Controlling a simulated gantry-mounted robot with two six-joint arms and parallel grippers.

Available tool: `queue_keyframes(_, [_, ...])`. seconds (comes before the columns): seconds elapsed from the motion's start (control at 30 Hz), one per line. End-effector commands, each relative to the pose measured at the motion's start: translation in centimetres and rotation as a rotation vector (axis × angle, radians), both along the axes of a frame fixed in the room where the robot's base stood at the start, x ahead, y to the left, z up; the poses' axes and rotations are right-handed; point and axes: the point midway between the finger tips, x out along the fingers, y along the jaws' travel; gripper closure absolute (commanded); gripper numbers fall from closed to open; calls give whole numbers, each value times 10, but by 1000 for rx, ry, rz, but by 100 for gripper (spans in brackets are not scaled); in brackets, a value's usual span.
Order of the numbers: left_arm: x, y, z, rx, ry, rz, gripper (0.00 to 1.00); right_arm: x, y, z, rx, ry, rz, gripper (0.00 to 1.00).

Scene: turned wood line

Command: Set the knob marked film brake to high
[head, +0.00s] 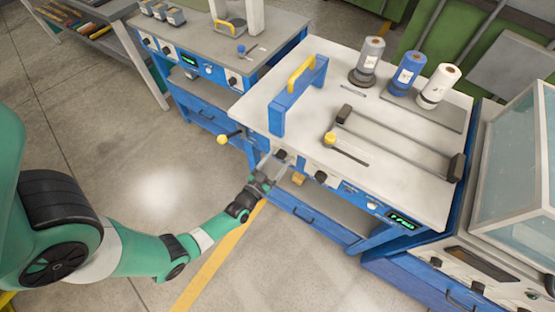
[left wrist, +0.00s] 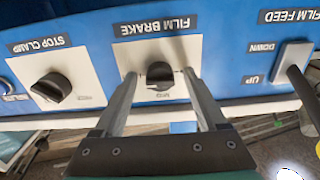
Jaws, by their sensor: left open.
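The film brake knob (left wrist: 159,74) is a dark knob on a white plate, under an upside-down "FILM BRAKE" label in the left wrist view. The small setting marks around it are too small to read surely, and I cannot tell its setting. My left gripper (left wrist: 160,78) is open, with one finger on each side of the knob and visible gaps between. In the head view my left gripper (head: 273,167) is at the bench's front panel, partly covering the area around this knob. My right gripper is not in view.
The stop clamp knob (left wrist: 52,87) and film feed switch (left wrist: 292,62) flank the knob. A yellow-tipped lever (head: 223,139) sticks out left of my gripper. A blue frame with a yellow handle (head: 301,75), a sealing bar (head: 400,143) and film rolls (head: 408,70) stand on the bench.

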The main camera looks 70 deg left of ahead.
Motion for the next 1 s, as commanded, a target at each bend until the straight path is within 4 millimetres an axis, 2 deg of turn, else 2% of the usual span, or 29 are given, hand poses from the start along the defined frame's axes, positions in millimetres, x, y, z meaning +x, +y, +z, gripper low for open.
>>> queue_keyframes(0.17, [-17,-13,1,-1,4,-2,26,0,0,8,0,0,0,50])
queue_keyframes(0.4, [-64,-46,2,-2,4,-6,26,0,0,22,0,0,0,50])
queue_keyframes(0.6, [-89,-64,1,0,1,-5,26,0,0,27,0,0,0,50])
queue_keyframes(1.0, [-95,-66,0,1,1,0,26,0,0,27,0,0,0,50])
